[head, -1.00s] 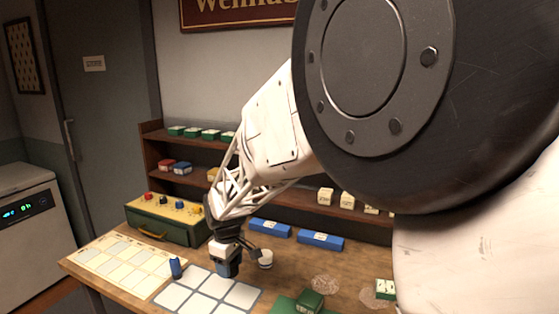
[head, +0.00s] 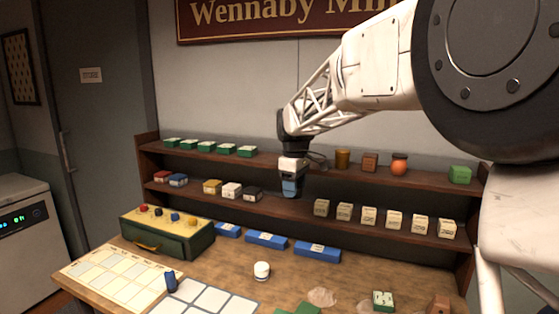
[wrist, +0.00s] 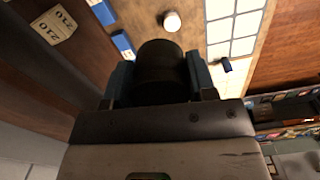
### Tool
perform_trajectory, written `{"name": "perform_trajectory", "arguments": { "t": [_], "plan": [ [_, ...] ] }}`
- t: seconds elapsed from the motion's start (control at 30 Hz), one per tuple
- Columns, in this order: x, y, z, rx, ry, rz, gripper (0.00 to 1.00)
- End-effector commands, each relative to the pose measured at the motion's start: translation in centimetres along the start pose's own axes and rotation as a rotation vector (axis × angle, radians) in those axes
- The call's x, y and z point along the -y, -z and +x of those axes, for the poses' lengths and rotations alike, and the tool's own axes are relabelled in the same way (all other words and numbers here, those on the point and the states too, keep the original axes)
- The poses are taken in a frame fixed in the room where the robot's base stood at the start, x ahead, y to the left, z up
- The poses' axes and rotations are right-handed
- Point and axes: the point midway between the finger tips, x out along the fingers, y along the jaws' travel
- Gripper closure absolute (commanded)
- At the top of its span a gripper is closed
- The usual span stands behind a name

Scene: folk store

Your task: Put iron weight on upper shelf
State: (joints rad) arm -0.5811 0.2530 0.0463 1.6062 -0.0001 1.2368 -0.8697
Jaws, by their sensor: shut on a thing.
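My gripper (head: 291,190) hangs fingers-down in front of the shelves, near the height of the lower shelf's goods. In the wrist view my gripper (wrist: 160,75) is shut on a dark, round iron weight (wrist: 162,62), held between its two blue-grey fingers. In the head view the weight is hidden or cannot be told from the fingers. The upper shelf (head: 325,167) is a brown wooden board behind my gripper. It bears green-and-white boxes at left, and a brown jar, a brown box, an orange round thing and a green block at right.
The lower shelf (head: 290,208) bears several small boxes. The upper shelf has a clear stretch around my gripper. A white pot (head: 262,271) stands on the table, near blue boxes (head: 266,240) and a green drawer box (head: 168,240). A blue upright piece (head: 171,281) stands by the cards.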

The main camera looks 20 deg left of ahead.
Motion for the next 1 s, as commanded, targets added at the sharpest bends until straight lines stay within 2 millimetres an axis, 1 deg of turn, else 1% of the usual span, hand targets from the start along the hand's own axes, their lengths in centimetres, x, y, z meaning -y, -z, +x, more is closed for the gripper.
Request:
{"name": "perform_trajectory", "arguments": {
  "t": [0.03, 0.2, 0.3, 0.4, 0.5, 0.6, 1.0],
  "plan": [
    [-1.1, -1.0, -1.5, -0.004, -0.004, 0.008, 0.96],
    [-3.6, -3.9, -5.2, -0.003, -0.004, 0.023, 0.96],
    [-4.6, -5.3, -6.9, -0.002, -0.002, 0.029, 0.96],
    [-5.3, -6.3, -8.1, -0.002, -0.002, 0.033, 0.96],
    [-5.7, -7.0, -9.0, -0.002, -0.002, 0.036, 0.96],
    [-5.9, -7.3, -9.3, -0.001, -0.002, 0.037, 0.96],
    [-6.0, -7.3, -9.4, -0.001, -0.002, 0.037, 0.96]
  ]
}}
